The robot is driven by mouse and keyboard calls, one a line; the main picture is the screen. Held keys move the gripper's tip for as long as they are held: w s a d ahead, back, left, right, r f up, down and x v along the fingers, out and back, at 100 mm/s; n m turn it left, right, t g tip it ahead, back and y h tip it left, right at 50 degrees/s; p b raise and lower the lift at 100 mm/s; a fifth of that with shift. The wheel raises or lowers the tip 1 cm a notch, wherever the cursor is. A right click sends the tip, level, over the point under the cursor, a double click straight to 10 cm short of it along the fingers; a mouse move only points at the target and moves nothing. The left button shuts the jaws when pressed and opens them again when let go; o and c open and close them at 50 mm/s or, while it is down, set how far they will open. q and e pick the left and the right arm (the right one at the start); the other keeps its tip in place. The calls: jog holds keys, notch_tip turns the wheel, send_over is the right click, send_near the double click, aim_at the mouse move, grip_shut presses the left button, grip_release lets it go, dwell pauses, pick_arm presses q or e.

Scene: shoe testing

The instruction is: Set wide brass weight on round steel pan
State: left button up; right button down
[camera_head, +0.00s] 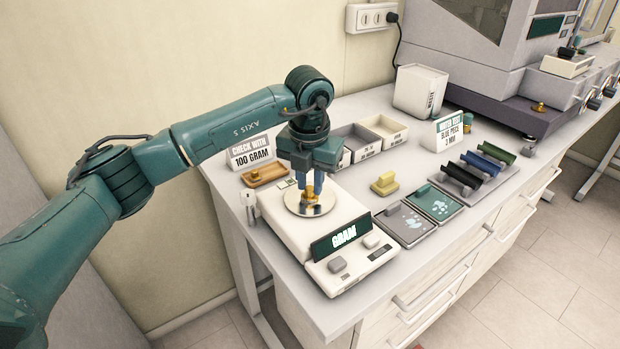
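The round steel pan (325,207) is a shiny disc on top of the white scale (275,217). A small brass weight (310,193) is at the pan, low between the blue fingers of my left gripper (316,184). My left gripper points straight down over the pan. The fingers partly hide the weight, and I cannot tell whether they press on it or whether it touches the pan. My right gripper is not in view.
A wooden tray (277,173) lies behind the scale by a "CHECK WITH 100 GRAM" sign (251,152). A yellow block (384,184) and flat plates (434,203) lie right of the scale. Bins (385,130) and a white box (420,91) stand behind.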

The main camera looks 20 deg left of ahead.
aim_at(310, 204)
pick_arm(q)
jog(key=o, duration=0.5)
jog(key=shift+c, duration=0.2)
jog(key=shift+r, duration=0.55)
notch_tip(310, 204, up, 12)
jog(key=s+b, duration=0.1)
jog(key=shift+s+d, duration=0.2)
jog(key=shift+s, duration=0.1)
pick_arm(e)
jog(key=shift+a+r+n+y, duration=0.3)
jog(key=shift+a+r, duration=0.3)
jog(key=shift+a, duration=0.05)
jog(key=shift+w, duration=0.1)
